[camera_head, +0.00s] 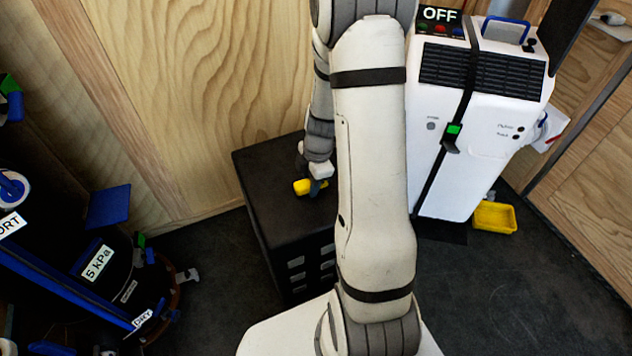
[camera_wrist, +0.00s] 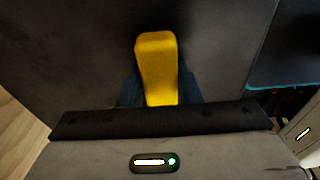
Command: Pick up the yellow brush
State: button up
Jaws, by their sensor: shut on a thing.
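The yellow brush (camera_head: 303,187) shows in the head view at my gripper (camera_head: 316,187), over the top of a black box. In the wrist view the brush (camera_wrist: 157,65) is a yellow block sticking out between my blue fingers (camera_wrist: 158,92). My gripper is shut on it. The lower part of the brush is hidden by the gripper body. I cannot tell whether the brush touches the box top.
The black box (camera_head: 262,180) stands against the wooden wall. A white machine (camera_head: 475,130) marked OFF stands to the right, with a yellow tray (camera_head: 494,218) on the floor beside it. Dark equipment with blue parts (camera_head: 110,260) stands at the left.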

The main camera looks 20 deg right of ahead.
jog(key=shift+r+p, duration=0.45)
jog(key=shift+p, duration=0.25)
notch_tip(320, 180, up, 10)
jog(key=p, duration=0.3)
jog(key=shift+f, duration=0.2)
